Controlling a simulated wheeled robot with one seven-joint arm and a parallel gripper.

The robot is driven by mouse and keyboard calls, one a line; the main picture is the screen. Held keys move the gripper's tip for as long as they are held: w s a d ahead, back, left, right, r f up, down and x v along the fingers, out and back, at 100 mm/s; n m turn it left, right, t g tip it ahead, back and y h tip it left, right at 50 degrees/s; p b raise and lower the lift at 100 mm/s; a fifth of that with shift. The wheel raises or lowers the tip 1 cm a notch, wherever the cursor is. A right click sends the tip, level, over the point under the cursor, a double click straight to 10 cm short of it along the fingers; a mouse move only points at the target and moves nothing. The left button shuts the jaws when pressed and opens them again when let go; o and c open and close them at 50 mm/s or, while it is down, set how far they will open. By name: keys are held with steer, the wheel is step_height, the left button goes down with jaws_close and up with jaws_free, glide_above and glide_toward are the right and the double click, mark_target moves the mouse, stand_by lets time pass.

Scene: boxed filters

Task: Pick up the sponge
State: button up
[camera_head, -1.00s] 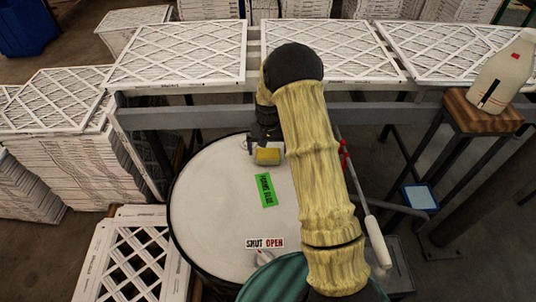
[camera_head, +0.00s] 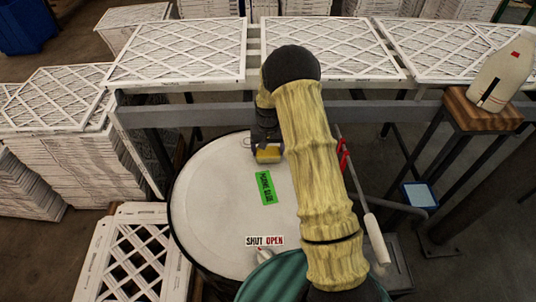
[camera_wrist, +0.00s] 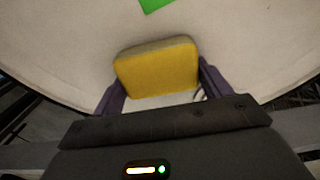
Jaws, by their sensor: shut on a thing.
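The sponge is a small yellow block with a greyish layer along one edge. It shows large in the wrist view (camera_wrist: 158,70) and small in the head view (camera_head: 268,155), near the far edge of the round white drum top (camera_head: 215,210). My gripper (camera_wrist: 158,85) has one finger on each side of the sponge and is shut on it. In the head view my gripper (camera_head: 267,150) is over the far part of the drum top. I cannot tell whether the sponge still touches the drum top.
A green label (camera_head: 265,188) and a "SHUT OPEN" label (camera_head: 265,241) are on the drum top. A grey rail (camera_head: 210,113) with white filters (camera_head: 180,52) runs behind. A wooden stand (camera_head: 482,112) with a bottle (camera_head: 502,75) is at right. The drum's left part is clear.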

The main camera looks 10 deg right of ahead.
mark_target(268, 148)
step_height(268, 148, up, 10)
steer(key=shift+r+b, duration=0.1)
steer(key=shift+b, duration=0.9)
steer(key=shift+o, duration=1.2)
steer(key=shift+c, duration=0.5)
steer(key=shift+w, duration=0.1)
